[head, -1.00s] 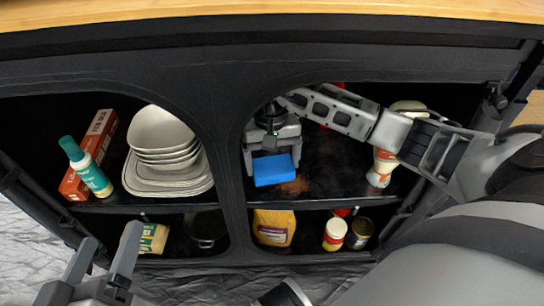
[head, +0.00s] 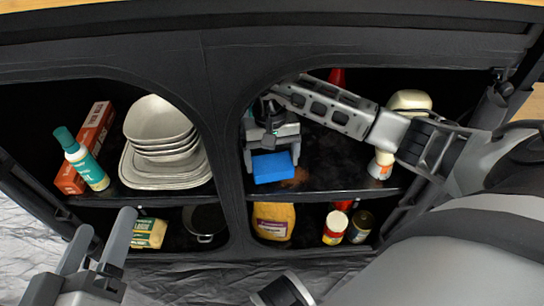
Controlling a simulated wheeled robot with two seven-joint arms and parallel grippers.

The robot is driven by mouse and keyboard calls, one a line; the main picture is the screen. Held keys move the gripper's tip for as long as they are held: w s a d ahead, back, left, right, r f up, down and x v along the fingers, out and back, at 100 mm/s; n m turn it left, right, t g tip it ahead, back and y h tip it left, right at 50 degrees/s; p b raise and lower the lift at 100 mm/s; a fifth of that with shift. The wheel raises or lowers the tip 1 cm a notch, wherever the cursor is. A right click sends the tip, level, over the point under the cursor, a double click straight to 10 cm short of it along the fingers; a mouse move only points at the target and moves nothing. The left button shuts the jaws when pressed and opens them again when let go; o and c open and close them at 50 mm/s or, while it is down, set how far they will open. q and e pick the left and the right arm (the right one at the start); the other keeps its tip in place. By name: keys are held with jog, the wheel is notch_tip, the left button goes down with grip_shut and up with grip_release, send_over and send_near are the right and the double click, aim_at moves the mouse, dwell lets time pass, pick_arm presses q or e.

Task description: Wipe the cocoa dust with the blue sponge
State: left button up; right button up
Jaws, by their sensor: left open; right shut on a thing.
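The blue sponge (head: 273,167) is in the right-hand upper compartment of the black cabinet, at the left part of the shelf. My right gripper (head: 271,152) is shut on it from above and behind, with the arm reaching in from the right. A brown patch of cocoa dust (head: 298,178) shows on the dark shelf just right of the sponge; part of it may be hidden under the sponge. My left gripper (head: 97,243) is open and empty at the lower left, outside the cabinet.
Stacked grey bowls and plates (head: 160,150), a teal-capped bottle (head: 82,160) and a red box (head: 92,140) fill the left compartment. A white-and-orange bottle (head: 381,165) stands right of the dust. A black divider (head: 230,190) separates the compartments.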

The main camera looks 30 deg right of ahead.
jog(key=shift+f+b, duration=0.65)
jog(key=shift+f+b, duration=0.35)
jog(key=shift+f, duration=0.2)
